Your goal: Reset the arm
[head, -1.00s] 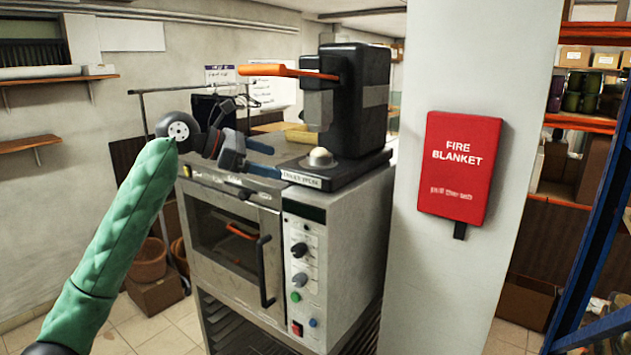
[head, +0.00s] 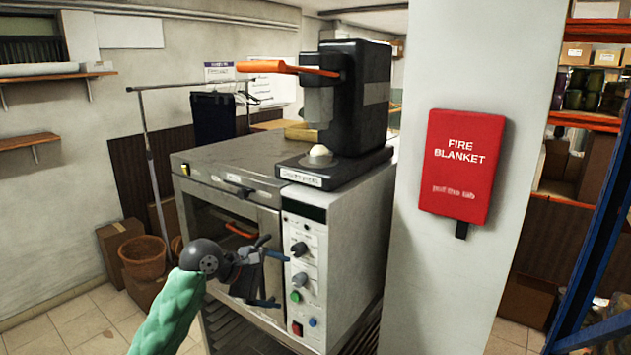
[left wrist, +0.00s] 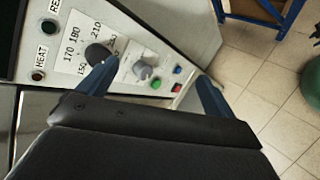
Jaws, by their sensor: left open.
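My left arm, in a green padded sleeve, comes in from the bottom of the head view. My left gripper (head: 270,272) is in front of the oven (head: 350,235), at the height of its door and lower knobs. Its two blue fingers are spread apart with nothing between them. In the left wrist view the open fingers (left wrist: 150,90) frame the oven's control panel, with its dark and grey knobs and coloured buttons. I cannot tell whether a finger touches the oven front. My right gripper is not in view.
A black press (head: 355,100) with an orange lever stands on the oven top. A white pillar with a red fire blanket case (head: 461,167) is to the right. Terracotta pots (head: 143,257) and boxes stand on the floor at left. A blue-framed shelf (head: 600,220) stands far right.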

